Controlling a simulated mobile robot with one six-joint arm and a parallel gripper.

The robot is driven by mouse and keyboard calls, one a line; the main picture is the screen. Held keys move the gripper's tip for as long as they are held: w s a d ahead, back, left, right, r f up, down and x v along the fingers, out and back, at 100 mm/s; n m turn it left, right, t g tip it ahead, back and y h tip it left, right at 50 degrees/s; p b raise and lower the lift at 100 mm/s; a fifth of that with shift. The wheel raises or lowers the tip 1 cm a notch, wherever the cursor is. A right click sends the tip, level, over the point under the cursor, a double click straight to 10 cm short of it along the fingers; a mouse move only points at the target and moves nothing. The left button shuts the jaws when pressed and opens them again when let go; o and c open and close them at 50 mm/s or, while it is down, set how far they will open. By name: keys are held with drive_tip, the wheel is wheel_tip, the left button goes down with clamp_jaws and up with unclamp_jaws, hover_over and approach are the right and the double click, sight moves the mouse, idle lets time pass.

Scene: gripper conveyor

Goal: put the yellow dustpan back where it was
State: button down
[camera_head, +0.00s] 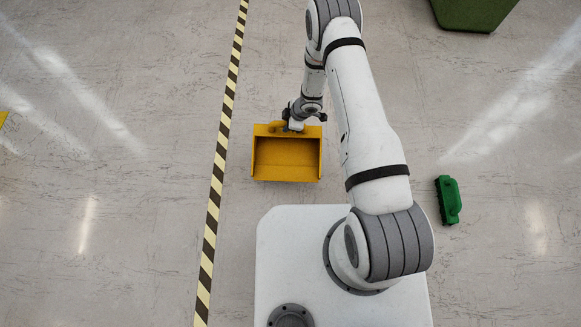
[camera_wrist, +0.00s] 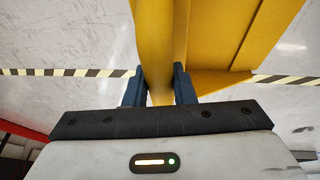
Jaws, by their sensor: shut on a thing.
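The yellow dustpan (camera_head: 286,157) is in front of my base in the head view, left of my arm, with its open side towards the base. My gripper (camera_head: 296,122) is at its far edge. In the wrist view the two dark fingers of my gripper (camera_wrist: 159,88) are shut on the yellow handle (camera_wrist: 157,45), and part of the pan (camera_wrist: 235,40) shows at the upper right. I cannot tell whether the dustpan touches the floor.
A yellow and black striped line (camera_head: 217,165) runs along the floor left of the dustpan. A green brush (camera_head: 448,200) lies right of my base. A dark green object (camera_head: 473,12) stands at the top right. The floor (camera_head: 120,200) left of the line is mostly clear.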

sight(285, 140)
drive_tip(key=shift+s+a+f, duration=0.1)
drive_tip(key=shift+f, duration=0.35)
wheel_tip(285, 140, down, 9)
drive_tip(key=b, duration=0.4)
drive_tip(key=shift+f, duration=0.3)
drive_tip(key=c, duration=1.2)
unclamp_jaws()
